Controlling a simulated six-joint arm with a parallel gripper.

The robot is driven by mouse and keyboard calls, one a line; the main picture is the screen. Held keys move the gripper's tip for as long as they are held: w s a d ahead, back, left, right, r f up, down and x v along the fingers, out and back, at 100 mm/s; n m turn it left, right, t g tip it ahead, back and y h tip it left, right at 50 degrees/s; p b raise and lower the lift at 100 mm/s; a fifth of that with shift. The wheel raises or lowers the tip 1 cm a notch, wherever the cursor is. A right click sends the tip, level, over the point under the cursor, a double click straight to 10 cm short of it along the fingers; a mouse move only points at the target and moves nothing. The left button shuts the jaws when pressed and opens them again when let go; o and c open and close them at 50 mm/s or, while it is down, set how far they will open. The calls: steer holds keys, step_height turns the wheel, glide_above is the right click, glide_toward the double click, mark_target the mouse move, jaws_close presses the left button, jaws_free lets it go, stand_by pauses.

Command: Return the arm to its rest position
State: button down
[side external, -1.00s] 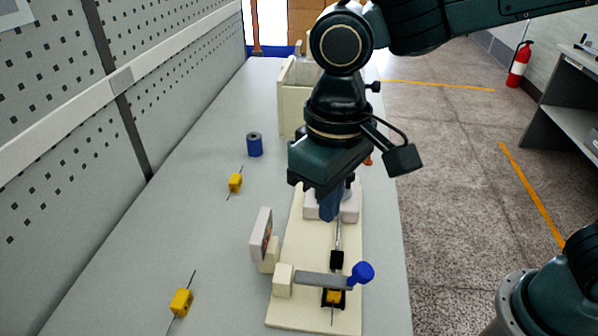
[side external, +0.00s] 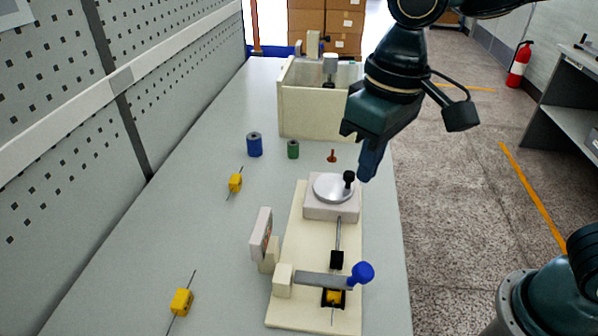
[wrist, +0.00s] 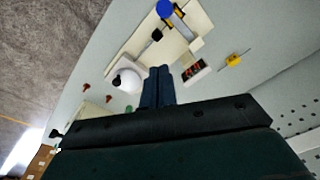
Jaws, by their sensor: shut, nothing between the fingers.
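My gripper (side external: 367,176) is shut and empty, raised above the right edge of the table, beside the round silver plate of the winder. Its two blue fingers lie together in the wrist view (wrist: 157,72). The cream winding fixture (side external: 318,262) lies on the table in front of it, with a silver disc (side external: 334,187) and black knob at its far end. A blue-handled lever (side external: 362,272) lies across its near end, over a yellow spindle (side external: 333,297). My gripper holds nothing and appears apart from the fixture.
Two yellow spindles (side external: 181,301) (side external: 235,183) lie on the table's left side. A blue spool (side external: 254,145) and a green spool (side external: 293,149) stand mid-table. A cream bin (side external: 308,110) stands at the back. A perforated wall (side external: 60,110) runs along the left.

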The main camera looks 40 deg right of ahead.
steer(key=s+d+m+t, duration=0.1)
steer(key=s+d+t, duration=0.1)
steer(key=s+d, duration=0.3)
steer(key=s+d+m+t, duration=0.1)
steer(key=s+d, duration=0.5)
steer(key=d, duration=0.7)
steer(key=shift+d+r+t+h, duration=0.3)
steer(key=shift+d+t, duration=0.1)
steer(key=shift+t, duration=0.4)
